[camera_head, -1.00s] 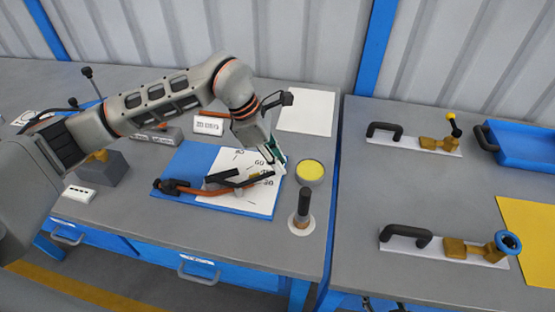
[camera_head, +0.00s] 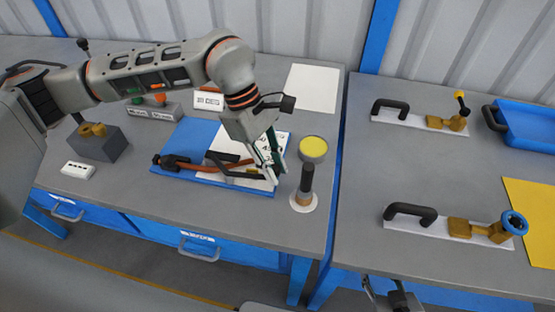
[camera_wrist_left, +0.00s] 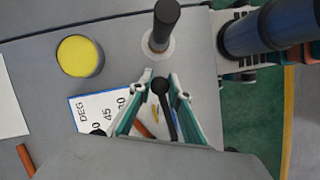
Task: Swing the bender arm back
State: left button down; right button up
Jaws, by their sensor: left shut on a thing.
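The tube bender (camera_head: 225,168) lies on a blue board (camera_head: 187,132) at the middle front of the left bench. A white degree sheet (camera_head: 205,141) lies under it, and a copper-coloured tube (camera_head: 190,163) runs along it. My left gripper (camera_head: 273,177) reaches down from above and is shut on the free end of the black bender arm (camera_head: 245,175). In the left wrist view, the black arm (camera_wrist_left: 166,108) sits between the two fingers (camera_wrist_left: 160,88). The lever points right and toward the bench front. My right gripper (camera_head: 385,296) shows only partly at the bottom edge.
A black peg on a white base (camera_head: 306,187) stands close right of my left gripper. A yellow-topped round pot (camera_head: 314,148) is behind it. A grey block (camera_head: 98,143) and a white strip (camera_head: 79,170) are at left. The right bench holds two handled plates.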

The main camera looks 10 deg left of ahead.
pick_arm(q)
jog(key=shift+s, duration=0.25)
jog(key=c, duration=1.9)
grip_release()
jog(key=shift+s+a, duration=0.1)
jog(key=shift+s, duration=0.05)
jog(key=shift+w+a+r, duration=0.15)
jog(key=shift+w+r, duration=0.05)
jog(key=shift+r, duration=0.25)
jog(key=v, duration=1.1)
